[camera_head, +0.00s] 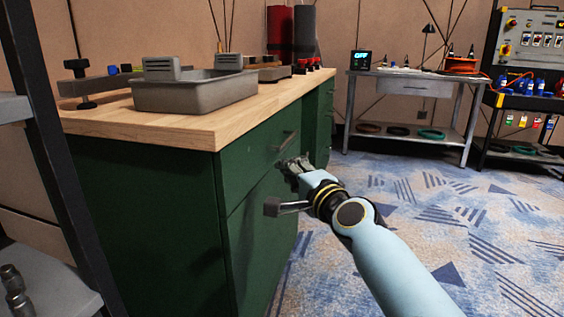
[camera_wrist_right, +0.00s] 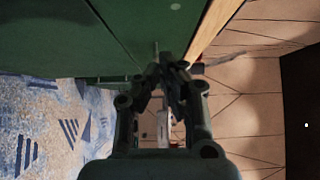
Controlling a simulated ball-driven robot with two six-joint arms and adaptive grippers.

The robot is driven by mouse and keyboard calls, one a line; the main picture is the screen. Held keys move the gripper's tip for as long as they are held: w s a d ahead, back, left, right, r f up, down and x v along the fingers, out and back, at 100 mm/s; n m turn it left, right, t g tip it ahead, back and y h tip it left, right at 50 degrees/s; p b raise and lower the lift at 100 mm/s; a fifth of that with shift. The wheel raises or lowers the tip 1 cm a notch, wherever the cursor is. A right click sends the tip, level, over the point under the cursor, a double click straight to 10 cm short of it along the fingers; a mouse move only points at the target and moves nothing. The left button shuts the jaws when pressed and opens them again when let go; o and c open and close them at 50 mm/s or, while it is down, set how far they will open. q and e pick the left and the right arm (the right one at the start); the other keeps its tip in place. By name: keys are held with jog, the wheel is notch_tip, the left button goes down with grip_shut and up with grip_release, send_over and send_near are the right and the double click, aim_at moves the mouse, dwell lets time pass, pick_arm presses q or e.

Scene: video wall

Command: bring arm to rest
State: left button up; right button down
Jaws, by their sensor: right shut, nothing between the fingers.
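My right arm (camera_head: 395,265) reaches in from the lower right of the head view. Its gripper (camera_head: 295,166) is in front of the green cabinet's drawer side, below the wooden worktop. In the right wrist view the gripper (camera_wrist_right: 172,68) has its fingers together, with nothing held between them. The green cabinet (camera_wrist_right: 60,35) fills the upper left of that view, close to the fingertips. I cannot tell whether the fingers touch it. My left gripper is not in view.
A grey tray (camera_head: 190,93) sits on the wooden worktop (camera_head: 205,130). A dark shelf post (camera_head: 55,150) stands at the left. A metal table (camera_head: 415,82) and a tool cart (camera_head: 520,103) are at the back. The patterned carpet (camera_head: 430,200) is clear to the right.

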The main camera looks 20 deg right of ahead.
jog(key=s+d+f+n+g, duration=0.3)
jog(key=s+f+n+g, duration=0.45)
jog(key=s+f, duration=1.9)
jog(key=s+d+f+n+g+h+p, duration=0.15)
jog(key=s+d+f+n+g, duration=0.35)
jog(key=s, duration=0.7)
jog(key=s+d+f+n+g+h, duration=0.3)
jog(key=s+d+f+n+g, duration=0.15)
jog(key=s, duration=0.75)
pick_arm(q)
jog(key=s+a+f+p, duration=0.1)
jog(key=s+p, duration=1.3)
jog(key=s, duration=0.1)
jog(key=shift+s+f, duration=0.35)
pick_arm(e)
jog(key=s, duration=1.4)
jog(key=shift+s+d+f+m, duration=0.15)
jog(key=shift+f+m, duration=0.15)
jog(key=shift+m, duration=0.1)
